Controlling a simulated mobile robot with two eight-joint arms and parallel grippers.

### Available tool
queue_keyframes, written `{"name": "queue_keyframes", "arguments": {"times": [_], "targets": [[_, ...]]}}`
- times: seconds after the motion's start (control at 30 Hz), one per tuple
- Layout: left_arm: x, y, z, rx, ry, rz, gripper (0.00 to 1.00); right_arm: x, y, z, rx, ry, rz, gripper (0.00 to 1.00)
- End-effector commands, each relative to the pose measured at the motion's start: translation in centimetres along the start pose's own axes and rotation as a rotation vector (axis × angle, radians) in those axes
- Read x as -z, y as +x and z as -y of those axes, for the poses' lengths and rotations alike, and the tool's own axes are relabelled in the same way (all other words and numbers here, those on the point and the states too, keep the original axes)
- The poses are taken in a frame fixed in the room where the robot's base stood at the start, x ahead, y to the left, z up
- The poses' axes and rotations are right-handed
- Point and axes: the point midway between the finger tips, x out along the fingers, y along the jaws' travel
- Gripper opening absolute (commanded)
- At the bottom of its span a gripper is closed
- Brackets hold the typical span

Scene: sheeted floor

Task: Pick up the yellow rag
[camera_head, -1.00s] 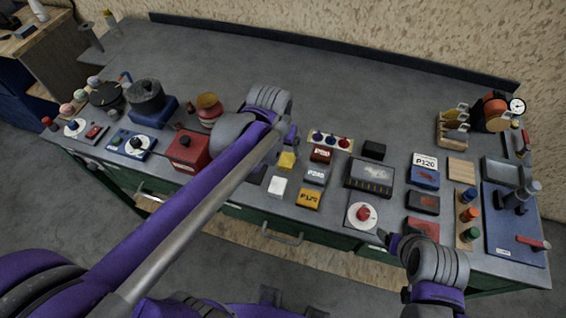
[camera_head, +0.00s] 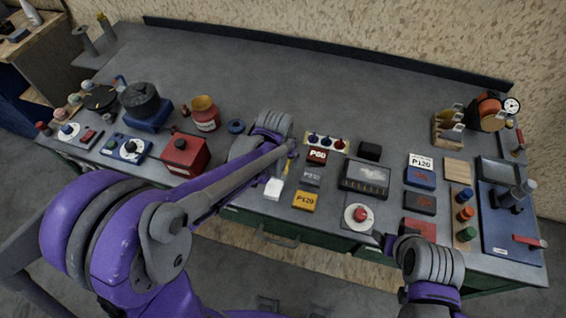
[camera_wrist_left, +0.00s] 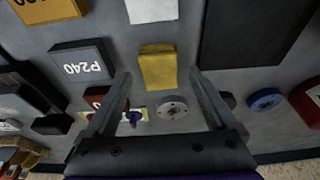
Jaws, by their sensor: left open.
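The yellow rag (camera_wrist_left: 158,67) is a small folded block-like piece lying flat on the grey bench top. In the left wrist view it lies between and slightly beyond the two fingertips of my left gripper (camera_wrist_left: 160,76), which is open and empty. In the head view only a thin strip of the rag (camera_head: 286,168) shows; my left gripper (camera_head: 289,154) hides most of it. My right gripper (camera_head: 390,241) is near the bench's front edge at the right, and its jaws are too unclear to read.
A white block (camera_head: 273,189), a grey P240 block (camera_head: 311,176) and an orange P120 block (camera_head: 304,201) lie close by. A grey disc (camera_wrist_left: 173,110) and a knob strip (camera_head: 325,143) are near the rag. A red box (camera_head: 186,154) stands left. The bench's back is clear.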

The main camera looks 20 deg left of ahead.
Motion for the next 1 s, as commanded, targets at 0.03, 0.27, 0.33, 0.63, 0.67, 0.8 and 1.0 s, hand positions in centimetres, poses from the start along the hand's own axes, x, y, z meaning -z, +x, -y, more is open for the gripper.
{"name": "queue_keyframes", "arguments": {"times": [0.03, 0.27, 0.33, 0.63, 0.67, 0.8, 1.0], "targets": [[-0.05, 0.39, 0.01, 0.000, 0.000, 0.000, 0.90, -0.07, 0.05, 0.00, 0.000, 0.000, 0.001, 0.71], [-0.04, 0.52, 0.02, 0.000, 0.000, 0.000, 0.90, -0.06, 0.04, 0.00, 0.000, 0.000, 0.001, 0.71], [-0.04, 0.51, 0.02, 0.000, 0.000, 0.000, 0.81, -0.06, 0.04, 0.00, 0.000, 0.000, 0.001, 0.71], [-0.04, 0.49, 0.02, 0.000, 0.000, 0.000, 0.27, -0.06, 0.04, 0.00, 0.000, 0.000, 0.001, 0.71], [-0.04, 0.49, 0.02, 0.000, 0.000, 0.000, 0.22, -0.06, 0.04, 0.00, 0.000, 0.000, 0.001, 0.71], [-0.04, 0.48, 0.02, 0.000, 0.000, 0.000, 0.00, -0.06, 0.04, 0.00, 0.000, 0.000, 0.001, 0.71], [-0.03, 0.44, 0.01, 0.000, 0.000, 0.000, 0.00, -0.05, 0.04, 0.00, 0.000, 0.000, 0.000, 0.71]]}}
